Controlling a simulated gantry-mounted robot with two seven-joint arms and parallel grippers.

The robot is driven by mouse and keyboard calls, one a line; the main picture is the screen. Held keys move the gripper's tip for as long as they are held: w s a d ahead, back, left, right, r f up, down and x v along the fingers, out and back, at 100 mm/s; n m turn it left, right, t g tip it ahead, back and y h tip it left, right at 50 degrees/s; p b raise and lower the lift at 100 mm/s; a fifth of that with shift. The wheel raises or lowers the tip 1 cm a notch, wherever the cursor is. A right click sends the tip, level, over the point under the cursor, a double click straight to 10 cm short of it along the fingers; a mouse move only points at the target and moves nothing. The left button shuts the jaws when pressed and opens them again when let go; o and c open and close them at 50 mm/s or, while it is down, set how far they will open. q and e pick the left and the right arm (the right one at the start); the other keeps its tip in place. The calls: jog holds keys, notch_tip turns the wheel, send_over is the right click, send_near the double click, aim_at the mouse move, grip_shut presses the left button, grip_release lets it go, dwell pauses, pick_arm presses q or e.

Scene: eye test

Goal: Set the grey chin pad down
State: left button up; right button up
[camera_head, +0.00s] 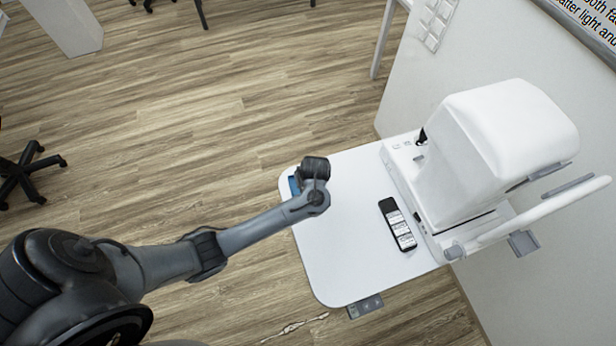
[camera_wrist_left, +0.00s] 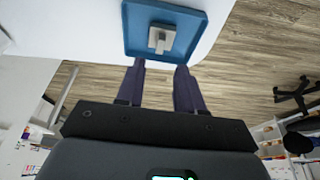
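The blue tray (camera_wrist_left: 136,42) is at the top of the left wrist view, on the white tabletop. A small grey piece (camera_wrist_left: 165,40), seemingly the chin pad, lies in it. My left gripper (camera_wrist_left: 160,66) is open, its two dark fingers apart with nothing between them. Its fingertips are close to the tray's near edge, and the grey piece is beyond them. In the head view my left wrist (camera_head: 316,172) is over the left edge of the table and hides most of the blue tray (camera_head: 294,186). My right gripper is in neither view.
A white eye-test machine (camera_head: 510,130) stands at the right of the white table (camera_head: 345,265), with a white bar and grey pads on its far side. A black remote-like device (camera_head: 397,224) lies before it. A control box (camera_head: 365,306) hangs at the front edge. The table's front is clear.

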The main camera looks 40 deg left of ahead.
pick_arm(q)
jog(key=s+d+r+m+h, duration=0.1)
jog(key=s+d+r+m, duration=0.1)
jog(key=s+r+m, duration=0.2)
jog(key=s+d+r+m+h+p, duration=0.1)
jog(key=s+d+r+m, duration=0.2)
jog(key=s, duration=0.7)
jog(key=s+d+r+m+t+h+p, duration=0.1)
jog(key=s+d+r+m, duration=0.1)
jog(key=s+r+m, duration=0.4)
jog(key=shift+s+d+r, duration=0.3)
jog(key=shift+s+r, duration=0.25)
jog(key=shift+s, duration=0.25)
